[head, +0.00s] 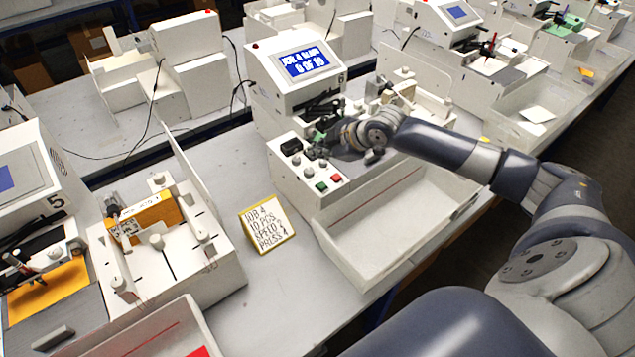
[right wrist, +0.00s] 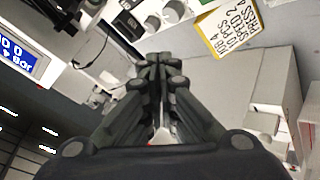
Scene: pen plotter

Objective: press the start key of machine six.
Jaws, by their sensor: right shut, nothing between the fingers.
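Machine six (head: 293,98) is a white plotter with a lit blue display (head: 306,63) and a "6" beside it. Its front panel holds black and grey knobs, a green key (head: 321,186) and a red key (head: 335,178). My right gripper (head: 322,147) is shut and empty, above the back part of this panel, behind the two coloured keys. In the right wrist view its dark fingers (right wrist: 160,62) are together. Several panel knobs (right wrist: 152,22) show beyond them. Contact with the panel cannot be told. My left gripper is not in view.
A job card (head: 267,225) stands on the table left of machine six; it also shows in the right wrist view (right wrist: 228,30). An empty white tray (head: 345,265) lies before the machine. Machine five (head: 40,185) stands at left. Bare table (head: 262,300) lies between them.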

